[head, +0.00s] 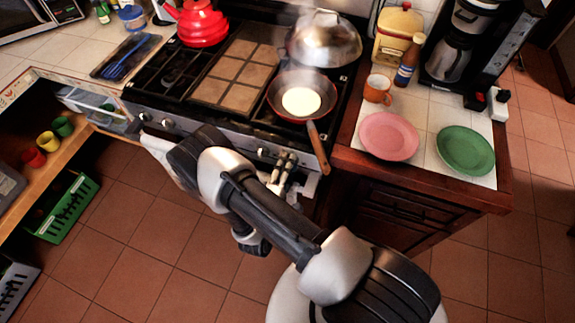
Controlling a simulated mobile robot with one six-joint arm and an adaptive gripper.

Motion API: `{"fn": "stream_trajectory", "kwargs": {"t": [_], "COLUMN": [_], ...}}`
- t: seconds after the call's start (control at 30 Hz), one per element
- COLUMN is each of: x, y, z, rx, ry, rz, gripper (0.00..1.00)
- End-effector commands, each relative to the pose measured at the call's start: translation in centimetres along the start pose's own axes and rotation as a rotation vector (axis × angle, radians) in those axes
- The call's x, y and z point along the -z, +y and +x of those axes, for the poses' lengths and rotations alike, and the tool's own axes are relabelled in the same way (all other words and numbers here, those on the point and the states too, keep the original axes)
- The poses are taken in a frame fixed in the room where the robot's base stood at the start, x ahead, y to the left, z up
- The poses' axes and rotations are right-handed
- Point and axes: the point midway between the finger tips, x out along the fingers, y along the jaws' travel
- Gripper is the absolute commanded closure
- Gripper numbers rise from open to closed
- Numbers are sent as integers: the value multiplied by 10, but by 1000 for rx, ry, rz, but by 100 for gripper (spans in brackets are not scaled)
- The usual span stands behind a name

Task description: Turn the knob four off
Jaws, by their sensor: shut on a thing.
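The stove (225,128) stands at the back with its control knobs along the front panel. Two knobs at the left (167,123) and one further right (263,152) show, and my arm hides part of the panel between them. My gripper (285,160) is at the right part of the panel, below the frying pan's handle. It is shut on a stove knob, which the fingers mostly cover. The knob's number and angle cannot be read. The frying pan (275,100) sits on the front right burner with a pale round food (301,100) in it, and steam rises.
The pan's handle (318,148) juts over the stove's front edge, close to my gripper. A red kettle (202,24) and a steel dome lid (324,40) stand behind. A pink plate (389,136) and green plate (466,151) lie on the right counter.

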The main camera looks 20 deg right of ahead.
Motion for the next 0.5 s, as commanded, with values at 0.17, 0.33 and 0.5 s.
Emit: {"fn": "stream_trajectory", "kwargs": {"t": [0.17,0.33,0.5], "x": [0,0,1], "y": [1,1,1], "z": [0,0,0], "rx": [-1,-1,-1], "ry": [1,1,1], "rz": [72,109,120], "gripper": [86,86,86]}}
